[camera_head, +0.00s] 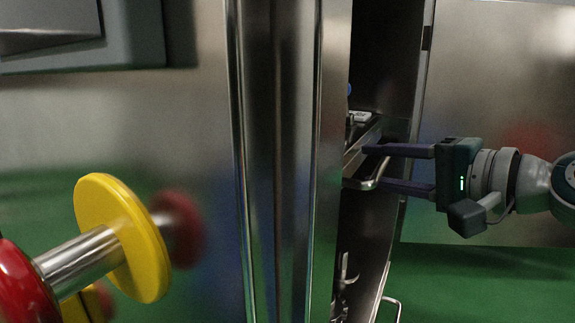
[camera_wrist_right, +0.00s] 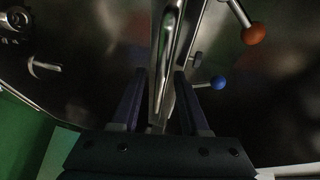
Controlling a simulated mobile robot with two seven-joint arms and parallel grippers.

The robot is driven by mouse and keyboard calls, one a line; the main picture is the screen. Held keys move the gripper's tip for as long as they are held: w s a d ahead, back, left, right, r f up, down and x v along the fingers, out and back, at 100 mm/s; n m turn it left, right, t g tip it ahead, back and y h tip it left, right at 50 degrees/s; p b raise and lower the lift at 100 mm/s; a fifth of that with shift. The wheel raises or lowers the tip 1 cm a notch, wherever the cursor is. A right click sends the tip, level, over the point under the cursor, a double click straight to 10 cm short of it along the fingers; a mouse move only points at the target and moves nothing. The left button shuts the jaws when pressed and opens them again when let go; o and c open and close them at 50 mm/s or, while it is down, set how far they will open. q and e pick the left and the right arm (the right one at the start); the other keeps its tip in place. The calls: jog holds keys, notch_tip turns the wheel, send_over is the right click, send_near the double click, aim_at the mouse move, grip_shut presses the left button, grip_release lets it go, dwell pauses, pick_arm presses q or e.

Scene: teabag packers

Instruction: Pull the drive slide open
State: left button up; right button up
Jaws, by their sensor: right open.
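The drive slide (camera_head: 357,148) shows as a narrow metal ledge inside the dark opening of the steel cabinet. A bent metal bar handle (camera_head: 372,181) is at its front; most of the slide is hidden behind the cabinet's edge. My right gripper (camera_head: 376,167) reaches in from the right with its two dark fingers apart, one above the other, at the handle. In the right wrist view a shiny metal bar (camera_wrist_right: 168,55) runs between and ahead of the open fingers (camera_wrist_right: 160,75). I cannot tell whether they touch it. My left gripper is not in view.
In the right wrist view an orange knob (camera_wrist_right: 254,34) and a blue knob (camera_wrist_right: 218,82) stand to the right of the fingers. A yellow disc (camera_head: 120,238) on a metal shaft is at the left front. A steel panel (camera_head: 490,90) stands behind my right arm.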

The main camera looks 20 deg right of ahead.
jog(key=shift+w, duration=0.1)
grip_shut()
dwell(0.3)
dwell(1.1)
